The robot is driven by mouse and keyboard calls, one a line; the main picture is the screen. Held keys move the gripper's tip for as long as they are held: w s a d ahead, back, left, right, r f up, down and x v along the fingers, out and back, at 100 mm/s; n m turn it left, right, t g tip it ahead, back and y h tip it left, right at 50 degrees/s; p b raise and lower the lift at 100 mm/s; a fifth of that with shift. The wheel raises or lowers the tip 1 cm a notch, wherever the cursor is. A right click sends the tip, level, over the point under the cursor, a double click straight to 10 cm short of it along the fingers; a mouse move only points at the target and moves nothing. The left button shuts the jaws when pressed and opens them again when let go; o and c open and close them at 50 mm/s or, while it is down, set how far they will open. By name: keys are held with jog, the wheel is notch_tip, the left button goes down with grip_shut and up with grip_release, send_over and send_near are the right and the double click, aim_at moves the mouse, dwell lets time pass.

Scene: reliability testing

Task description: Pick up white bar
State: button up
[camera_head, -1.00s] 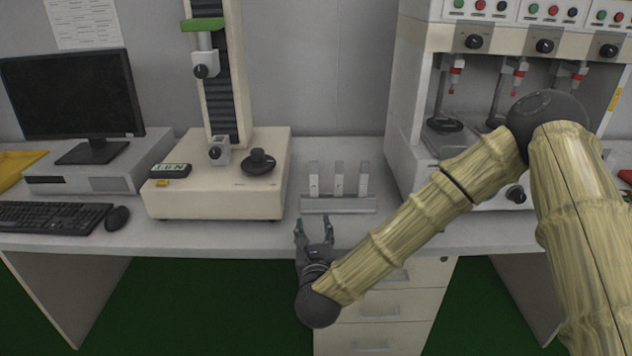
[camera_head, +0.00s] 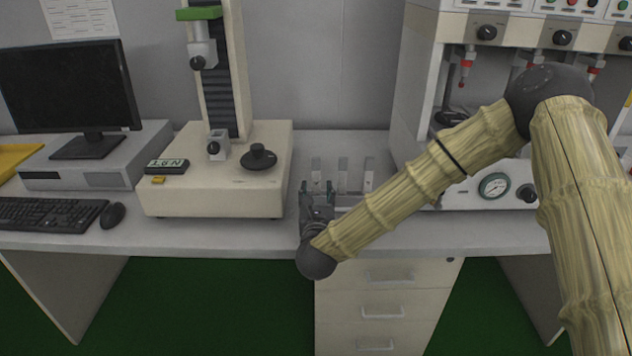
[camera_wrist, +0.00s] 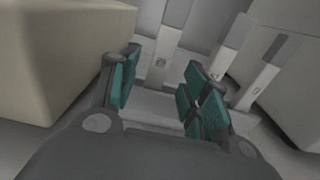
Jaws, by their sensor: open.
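Three upright white bars with greyer upper ends stand in a low grey rack (camera_head: 347,200): a left bar (camera_head: 316,170), a middle bar (camera_head: 342,176) and a right bar (camera_head: 368,180). My gripper (camera_head: 317,188) is open and empty at the front of the rack, in line with the left bar and hiding its lower part. In the wrist view, the left bar (camera_wrist: 163,62) shows between the teal finger pads of my gripper (camera_wrist: 162,84), with space on both sides. The middle bar (camera_wrist: 222,65) and right bar (camera_wrist: 262,72) stand to the right of the fingers.
A beige test stand (camera_head: 215,190) stands close on the left; its side (camera_wrist: 60,60) fills the left of the wrist view. A machine with a pressure gauge (camera_head: 494,186) stands on the right. A keyboard (camera_head: 45,213) and monitor (camera_head: 70,90) are at the far left.

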aim_at(316, 186)
jog(key=shift+w, duration=2.15)
grip_shut()
